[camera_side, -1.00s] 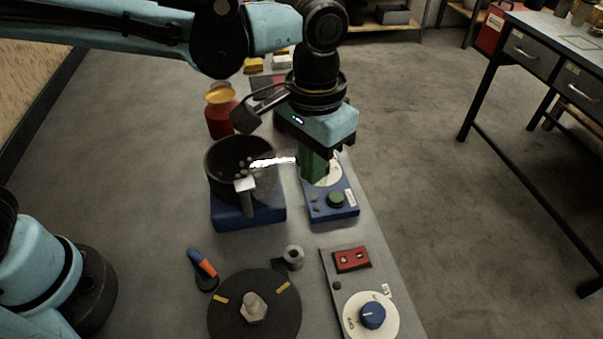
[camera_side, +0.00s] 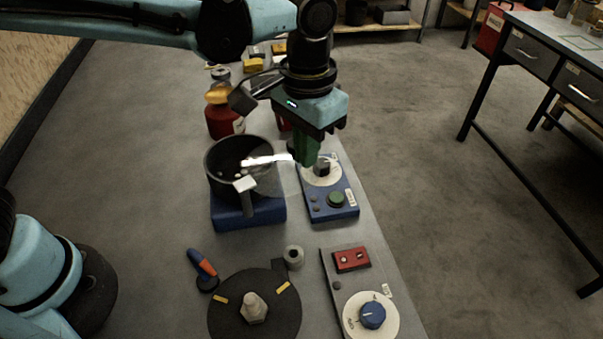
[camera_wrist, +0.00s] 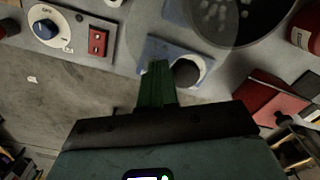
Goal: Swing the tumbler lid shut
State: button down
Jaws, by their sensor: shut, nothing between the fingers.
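The tumbler is a black drum (camera_side: 213,178) on a blue base, with small pale pieces inside; it also shows at the top of the wrist view (camera_wrist: 275,22). Its clear lid (camera_side: 280,178) is faint, marked by a bright glare streak. The lid looks swung off to the right, overlapping only part of the opening; its exact angle is hard to tell. My gripper (camera_side: 305,160) has green fingers, shut and empty, just right of the lid's edge. The fingers also show in the wrist view (camera_wrist: 157,66). I cannot tell whether they touch the lid.
A blue panel (camera_side: 318,207) with a dial and green button lies under and in front of my gripper. A red bottle (camera_side: 222,122) stands behind the drum. A black disc (camera_side: 225,315) and a grey panel (camera_side: 340,285) with a blue knob are nearer the camera.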

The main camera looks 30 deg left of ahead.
jog(key=shift+w+a, duration=0.3)
jog(key=shift+a, duration=0.25)
jog(key=shift+w+a, duration=0.25)
jog(key=shift+a, duration=0.2)
jog(key=shift+w+a, duration=0.2)
jog(key=shift+a, duration=0.25)
jog(key=shift+a, duration=0.1)
jog(key=shift+w+a, duration=0.2)
jog(key=shift+a, duration=0.8)
